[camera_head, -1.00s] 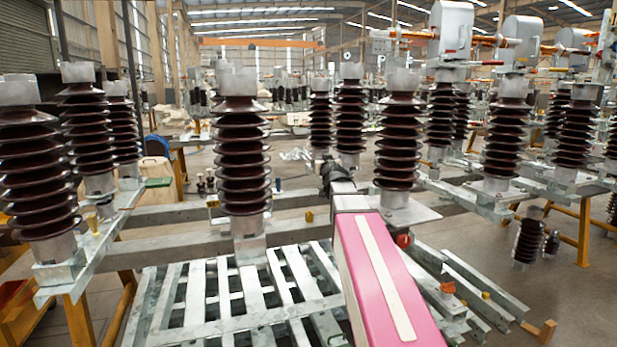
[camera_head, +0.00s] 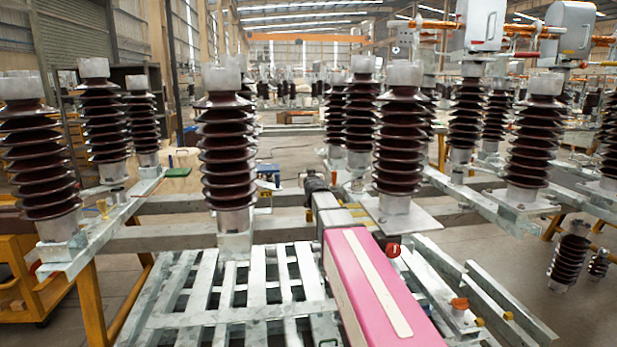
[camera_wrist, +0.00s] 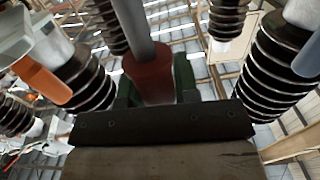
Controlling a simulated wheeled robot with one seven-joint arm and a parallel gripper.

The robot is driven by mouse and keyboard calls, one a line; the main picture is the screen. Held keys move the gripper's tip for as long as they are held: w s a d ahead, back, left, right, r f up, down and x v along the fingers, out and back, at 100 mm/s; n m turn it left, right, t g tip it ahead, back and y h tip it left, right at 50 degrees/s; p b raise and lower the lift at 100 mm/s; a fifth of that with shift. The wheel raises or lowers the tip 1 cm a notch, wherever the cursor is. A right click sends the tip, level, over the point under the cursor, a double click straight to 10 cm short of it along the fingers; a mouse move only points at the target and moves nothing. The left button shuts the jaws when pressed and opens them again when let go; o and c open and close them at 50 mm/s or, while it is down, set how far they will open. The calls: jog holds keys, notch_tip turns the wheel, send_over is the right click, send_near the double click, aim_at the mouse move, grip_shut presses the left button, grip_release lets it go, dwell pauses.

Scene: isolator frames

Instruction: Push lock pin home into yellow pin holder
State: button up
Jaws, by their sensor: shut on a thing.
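In the wrist view, my gripper (camera_wrist: 154,82) has its two green fingers on either side of a dark red cylinder with a grey rod, which looks like the lock pin (camera_wrist: 150,78). The fingers are shut on it. In the head view, my pink arm reaches forward over the slatted metal frame, and my dark gripper (camera_head: 316,186) is at its far end. The pin cannot be made out there. A small yellow piece (camera_head: 102,208) stands on the left rail; I cannot tell whether it is the yellow pin holder.
Tall brown ribbed insulators (camera_head: 228,150) stand left of my arm, and another (camera_head: 402,150) stands close on its right. A red knob (camera_head: 393,250) and an orange-capped part (camera_head: 460,303) are low on the right. A slatted metal frame (camera_head: 235,290) lies below.

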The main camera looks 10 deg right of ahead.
dwell(0.4)
jog(key=shift+d+f, duration=0.1)
jog(key=shift+f, duration=2.8)
jog(key=shift+f, duration=2.2)
jog(key=shift+r, duration=0.15)
jog(key=shift+r, duration=1.75)
jog(key=shift+f, duration=0.4)
